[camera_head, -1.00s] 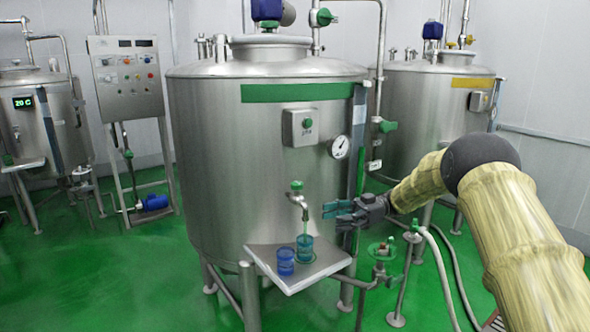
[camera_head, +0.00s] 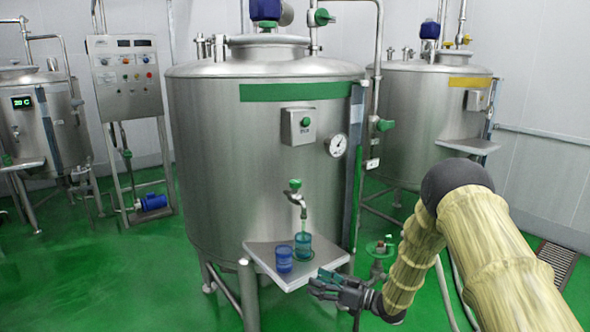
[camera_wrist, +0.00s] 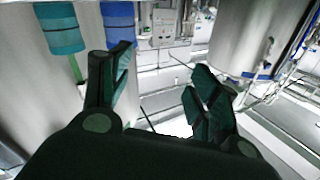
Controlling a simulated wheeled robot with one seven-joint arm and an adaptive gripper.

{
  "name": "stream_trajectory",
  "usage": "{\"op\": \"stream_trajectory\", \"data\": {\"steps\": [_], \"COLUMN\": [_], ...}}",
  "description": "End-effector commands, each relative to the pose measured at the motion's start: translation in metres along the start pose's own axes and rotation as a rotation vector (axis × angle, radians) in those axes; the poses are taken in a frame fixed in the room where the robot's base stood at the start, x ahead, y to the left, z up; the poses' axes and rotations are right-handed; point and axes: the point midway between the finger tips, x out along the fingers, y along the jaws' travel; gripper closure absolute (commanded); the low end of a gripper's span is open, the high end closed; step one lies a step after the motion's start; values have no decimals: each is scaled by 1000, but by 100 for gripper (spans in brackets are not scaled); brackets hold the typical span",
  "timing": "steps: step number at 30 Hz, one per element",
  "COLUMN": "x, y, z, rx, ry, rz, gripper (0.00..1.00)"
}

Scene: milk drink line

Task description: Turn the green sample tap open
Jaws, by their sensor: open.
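The sample tap (camera_head: 298,198) with its green handle (camera_head: 295,184) sticks out from the front of the big steel tank. A thin greenish stream shows between its spout and a teal cup (camera_head: 303,246) on the tray (camera_head: 268,256) below. A blue cup (camera_head: 284,259) stands to the left of the teal one. My gripper (camera_head: 318,285) is open and empty at the tray's front right edge, lower than the tap and apart from it. In the wrist view my open fingers (camera_wrist: 160,68) have nothing between them; the teal cup (camera_wrist: 60,30) and blue cup (camera_wrist: 118,22) show at the top left.
The steel tank (camera_head: 235,160) carries a button box (camera_head: 298,126) and a round gauge (camera_head: 338,146) above the tap. A floor valve (camera_head: 380,248) stands to the right, close to my arm.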

Motion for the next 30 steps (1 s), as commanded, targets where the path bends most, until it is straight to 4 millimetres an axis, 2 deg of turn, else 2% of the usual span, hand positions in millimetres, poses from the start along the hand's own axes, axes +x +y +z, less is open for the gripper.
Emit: {"op": "stream_trajectory", "data": {"steps": [1,6,11,15,17,21,23,27,30], "x": [-10,-53,-104,-153,-175,-228,-250,-302,-335], "y": [-4,-17,-45,-81,-100,-148,-171,-229,-269], "z": [30,116,188,240,260,298,311,333,341], "rx": [38,139,230,310,343,423,457,538,591], "ry": [-33,-169,-328,-482,-549,-714,-784,-954,-1064], "rz": [82,340,535,675,728,834,874,954,998], "gripper": [39,39,39,39,39,39,39,39,39]}}
